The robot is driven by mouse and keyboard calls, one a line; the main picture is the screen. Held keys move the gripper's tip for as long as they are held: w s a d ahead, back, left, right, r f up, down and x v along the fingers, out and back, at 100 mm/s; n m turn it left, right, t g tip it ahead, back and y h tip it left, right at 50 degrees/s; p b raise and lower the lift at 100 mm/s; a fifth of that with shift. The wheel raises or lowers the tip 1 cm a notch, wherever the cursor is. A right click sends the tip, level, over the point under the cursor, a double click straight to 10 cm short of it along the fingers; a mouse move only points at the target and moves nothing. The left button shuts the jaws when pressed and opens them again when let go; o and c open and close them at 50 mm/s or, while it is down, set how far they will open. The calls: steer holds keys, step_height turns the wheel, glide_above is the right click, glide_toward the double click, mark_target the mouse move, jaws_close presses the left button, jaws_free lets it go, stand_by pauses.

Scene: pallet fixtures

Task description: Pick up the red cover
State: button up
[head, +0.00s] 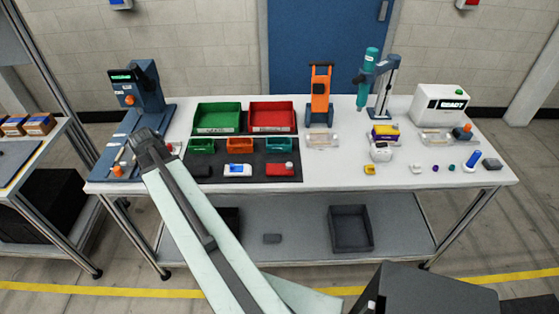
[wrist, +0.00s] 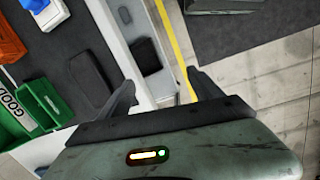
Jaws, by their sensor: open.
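What looks like the red cover (head: 280,170) lies on the dark mat at the front middle of the table, with a small white round part on its top right. It does not show in the wrist view. My gripper (head: 146,138) is over the left part of the table, well to the left of the red cover. In the wrist view my gripper (wrist: 163,90) has its two fingers spread apart with nothing between them.
Beside the red cover are a blue-and-white piece (head: 238,170) and a dark piece (head: 196,170). Behind stand small bins, a green tray (head: 218,107) and a red tray (head: 272,106). An orange stand (head: 320,95) rises behind right. Table right of the mat has free room.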

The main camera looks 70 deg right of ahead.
steer(key=shift+n+g, duration=0.4)
steer(key=shift+g, duration=0.1)
steer(key=s+d+r, duration=0.1)
steer(key=s+d, duration=0.2)
steer(key=d, duration=0.1)
steer(key=s+d+r+p, duration=0.1)
steer(key=s+d, duration=0.3)
steer(key=d, duration=0.1)
steer(key=s+d+r+p, duration=0.1)
steer(key=s+d+r, duration=0.1)
steer(key=s+d, duration=0.2)
steer(key=shift+s+d+r, duration=0.1)
steer(key=shift+s+d, duration=0.05)
steer(key=shift+d, duration=0.4)
steer(key=n+p, duration=0.1)
steer(key=p, duration=0.2)
glide_toward(279, 168)
steer(key=shift+w+d+f+g, duration=0.25)
steer(key=shift+w+g, duration=0.1)
steer(key=shift+g, duration=0.05)
steer(key=shift+s, duration=0.15)
steer(key=b+x, duration=0.2)
steer(key=b, duration=0.1)
steer(key=shift+f, duration=0.45)
steer(key=b+x, duration=0.5)
steer(key=shift+a+f, duration=0.2)
steer(key=shift+a, duration=0.05)
steer(key=shift+r, duration=0.2)
steer(key=c, duration=1.5)
steer(key=shift+o, duration=0.2)
